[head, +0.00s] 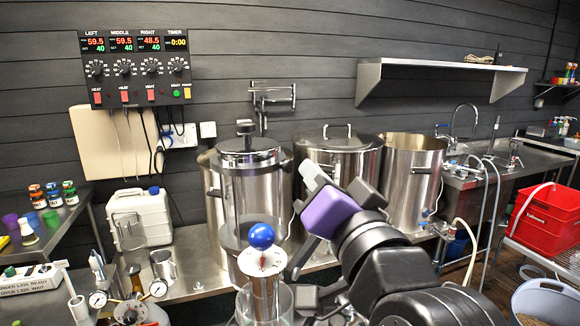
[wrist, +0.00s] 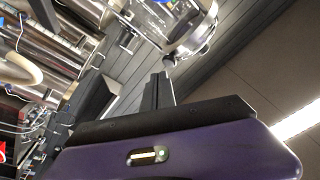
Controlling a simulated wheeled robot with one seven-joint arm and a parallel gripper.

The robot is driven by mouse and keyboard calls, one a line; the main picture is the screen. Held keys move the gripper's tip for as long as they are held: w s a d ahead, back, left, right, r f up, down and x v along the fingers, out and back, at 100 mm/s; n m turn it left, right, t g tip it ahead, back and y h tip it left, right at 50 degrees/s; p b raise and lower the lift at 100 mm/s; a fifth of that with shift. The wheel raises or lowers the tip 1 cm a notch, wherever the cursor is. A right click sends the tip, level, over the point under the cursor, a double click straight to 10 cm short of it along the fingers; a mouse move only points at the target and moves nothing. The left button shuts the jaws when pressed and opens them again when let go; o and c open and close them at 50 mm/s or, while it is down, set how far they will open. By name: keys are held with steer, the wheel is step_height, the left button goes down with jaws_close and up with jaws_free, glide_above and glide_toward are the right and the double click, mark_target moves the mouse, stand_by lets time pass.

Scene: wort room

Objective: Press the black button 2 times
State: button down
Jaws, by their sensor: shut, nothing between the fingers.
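The control panel (head: 136,68) hangs on the dark plank wall at the upper left, with red and green displays, several dials and red switches. A small green button (head: 176,94) sits at its lower right under the timer dial. A black button is too small to make out surely against the black panel. My gripper's purple hand (head: 330,212) is right of centre in the head view, well apart from the panel. In the wrist view my gripper's fingers (wrist: 158,92) are together and empty. The panel is not clearly seen in the wrist view.
A steel pot with a clear cylinder (head: 245,190), another lidded pot (head: 338,160) and an open pot (head: 413,170) stand on the bench. A shelf (head: 440,66) juts from the wall. A red basket (head: 548,220) is at right.

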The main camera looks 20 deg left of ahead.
steer(key=shift+a, duration=0.15)
steer(key=shift+w+a, duration=0.1)
steer(key=shift+a, duration=0.2)
steer(key=shift+w+a, duration=0.1)
steer(key=shift+a, duration=0.4)
stand_by(1.2)
steer(key=shift+s+d+p, duration=0.2)
steer(key=shift+d+p, duration=0.15)
steer(key=shift+d, duration=0.5)
steer(key=d, duration=0.2)
steer(key=s+d+p, duration=0.1)
steer(key=d, duration=0.2)
stand_by(0.3)
steer(key=shift+s+a, duration=0.1)
stand_by(2.3)
